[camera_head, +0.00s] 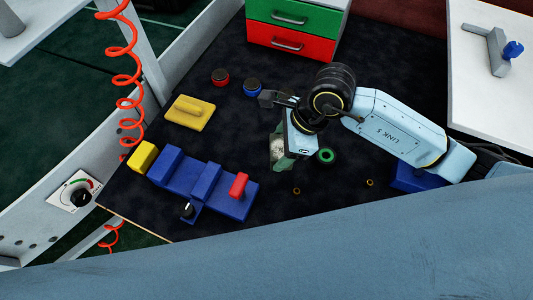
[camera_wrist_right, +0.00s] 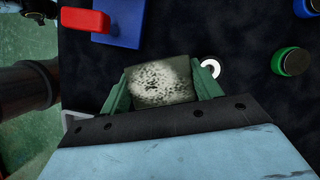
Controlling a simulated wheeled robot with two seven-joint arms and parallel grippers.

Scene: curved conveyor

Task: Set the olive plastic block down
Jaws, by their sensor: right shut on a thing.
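The olive block (camera_wrist_right: 160,80), with a pale speckled face, is between the green fingers of my right gripper (camera_wrist_right: 163,88) in the right wrist view. Its sides touch both fingers. In the head view my right gripper (camera_head: 284,158) is over the dark mat near the middle, pointing down. The block (camera_head: 276,150) shows there as a pale patch, partly covered by the gripper. The gap between block and mat cannot be judged. My left gripper is not in view.
A blue fixture (camera_head: 205,182) with a red block (camera_head: 238,185) stands left. A yellow handled block (camera_head: 190,112), two round jars (camera_head: 252,86) and drawers (camera_head: 290,25) lie beyond. Small brass rings (camera_head: 296,190) lie nearer.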

